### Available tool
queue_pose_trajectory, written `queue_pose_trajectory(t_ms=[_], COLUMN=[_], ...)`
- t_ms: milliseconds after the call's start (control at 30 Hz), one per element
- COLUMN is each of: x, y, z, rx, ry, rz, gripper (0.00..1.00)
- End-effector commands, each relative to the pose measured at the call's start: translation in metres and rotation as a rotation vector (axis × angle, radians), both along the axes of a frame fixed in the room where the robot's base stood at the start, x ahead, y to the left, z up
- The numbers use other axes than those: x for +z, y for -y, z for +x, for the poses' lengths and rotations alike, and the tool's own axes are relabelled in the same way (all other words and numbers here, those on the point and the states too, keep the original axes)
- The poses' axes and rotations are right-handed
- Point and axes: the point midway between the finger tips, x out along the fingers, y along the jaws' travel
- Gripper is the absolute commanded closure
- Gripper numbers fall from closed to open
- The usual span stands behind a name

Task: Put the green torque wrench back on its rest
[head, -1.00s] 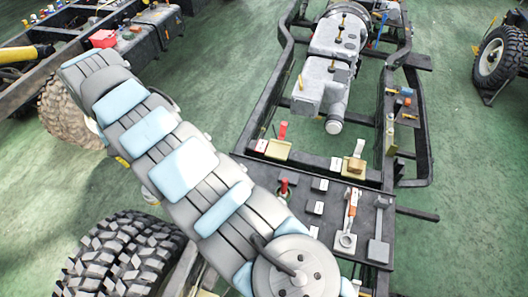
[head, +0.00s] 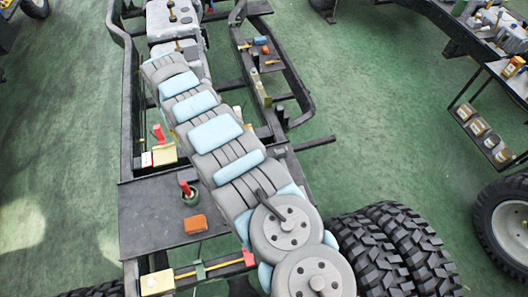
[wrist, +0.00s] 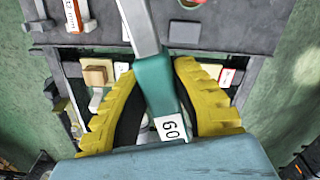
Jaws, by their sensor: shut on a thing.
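In the wrist view my gripper (wrist: 157,68) has its yellow fingers closed on the green torque wrench (wrist: 152,88). Its teal handle carries a white label reading 60, and its grey shaft runs up out of the picture. The handle's lower end is hidden by my wrist. In the head view my own arm crosses the middle of the chassis, and neither my gripper nor the wrench can be made out there. I cannot tell which fitting is the wrench's rest.
The dark plate (head: 145,215) carries a red-handled item (head: 187,189) and an orange block (head: 195,224). In the wrist view a beige block (wrist: 97,72) lies left of the wrench. Tyres (head: 395,250) stand at lower right. A shelf trolley (head: 470,110) is at the right.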

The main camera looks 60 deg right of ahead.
Motion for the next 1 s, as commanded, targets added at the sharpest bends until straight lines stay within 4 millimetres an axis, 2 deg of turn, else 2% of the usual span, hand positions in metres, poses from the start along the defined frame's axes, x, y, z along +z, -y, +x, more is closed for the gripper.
queue_pose_trajectory(t_ms=[33,200,367,600,800,1000], x=[-0.012,-0.045,-0.079,-0.125,-0.157,-0.174], y=[0.018,0.076,0.122,0.181,0.212,0.226], z=[-0.012,-0.051,-0.097,-0.173,-0.230,-0.262], rx=[-0.024,-0.092,-0.151,-0.235,-0.287,-0.313], ry=[-0.004,-0.001,-0.007,-0.006,-0.006,-0.004], rz=[0.003,0.001,0.004,0.003,0.003,0.000], gripper=[1.00,1.00,1.00,1.00,1.00,1.00])
